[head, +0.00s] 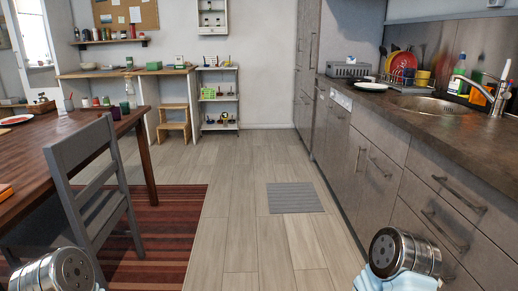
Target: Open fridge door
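A tall grey cabinet front (305,75) with long vertical handles stands at the far end of the kitchen row, right of the back wall's shelf. Its doors look shut. I cannot tell whether it is the fridge, as no front is clearly marked as one. Parts of my two arms show at the bottom left and bottom right edges, far from the tall cabinet. The fingers of both my grippers are out of view, so I cannot see if they hold anything.
Grey lower cabinets and drawers (430,210) with a dark counter (445,118) line the right side. A wooden table (75,150) and a grey chair (92,200) stand on the left, over a striped rug (165,225). The floor between is clear, with a flat grey mat (294,197).

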